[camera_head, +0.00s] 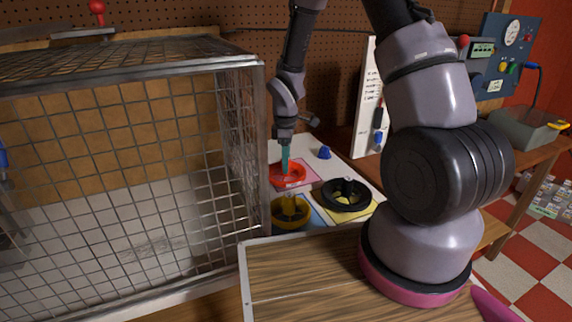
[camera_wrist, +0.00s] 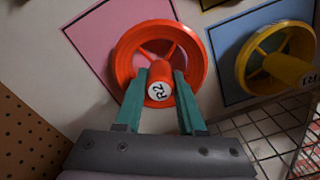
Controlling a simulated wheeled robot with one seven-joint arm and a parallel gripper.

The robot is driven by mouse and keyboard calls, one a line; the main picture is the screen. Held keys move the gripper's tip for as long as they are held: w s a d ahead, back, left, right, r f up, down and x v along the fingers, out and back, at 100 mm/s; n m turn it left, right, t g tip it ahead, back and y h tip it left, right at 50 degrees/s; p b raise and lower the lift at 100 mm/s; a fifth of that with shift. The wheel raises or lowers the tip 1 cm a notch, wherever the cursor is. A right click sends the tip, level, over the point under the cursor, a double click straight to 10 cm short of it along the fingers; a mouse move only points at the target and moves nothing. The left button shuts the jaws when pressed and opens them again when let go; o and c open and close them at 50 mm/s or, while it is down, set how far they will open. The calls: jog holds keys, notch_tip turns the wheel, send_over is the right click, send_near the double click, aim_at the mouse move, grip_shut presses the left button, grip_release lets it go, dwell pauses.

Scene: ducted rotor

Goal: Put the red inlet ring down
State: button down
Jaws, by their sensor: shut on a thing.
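The red inlet ring (camera_head: 289,174) is at the pink square (camera_head: 306,163) on the white board, beyond the right side of the wire cage in the head view. In the wrist view the red ring (camera_wrist: 126,57) overlaps the pink square (camera_wrist: 92,32), and its hub carries a label reading R2. My gripper (camera_wrist: 160,84) has its teal fingers on both sides of this hub, shut on it. In the head view the gripper (camera_head: 285,160) points down at the ring. I cannot tell whether the ring touches the board.
A yellow ring (camera_head: 291,212) stands on a blue square, and a black ring (camera_head: 346,195) on a yellow square. A small blue part (camera_head: 324,153) lies behind. The wire cage (camera_head: 250,130) stands close on the left. A pegboard wall (camera_head: 225,30) is behind.

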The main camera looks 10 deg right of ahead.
jog(key=shift+f, duration=0.45)
jog(key=c, duration=0.5)
grip_release()
jog(key=shift+r, duration=0.1)
jog(key=s+d+r+m+t, duration=0.1)
jog(key=s+d+r+m, duration=0.15)
jog(key=r, duration=0.75)
jog(key=s+d+r+m+t, duration=0.15)
jog(key=r+m, duration=0.25)
jog(key=r, duration=0.5)
jog(key=s+d+r+m+t, duration=0.1)
jog(key=s+d+r+m, duration=0.15)
jog(key=r, duration=0.75)
jog(key=s+d+r+m+t+y, duration=0.1)
jog(key=s+r+m+t+y, duration=0.1)
jog(key=s+r+m, duration=0.7)
jog(key=shift+s+d+t, duration=0.35)
jog(key=shift+s+t, duration=0.5)
jog(key=shift+s, duration=1.2)
jog(key=shift+r, duration=0.1)
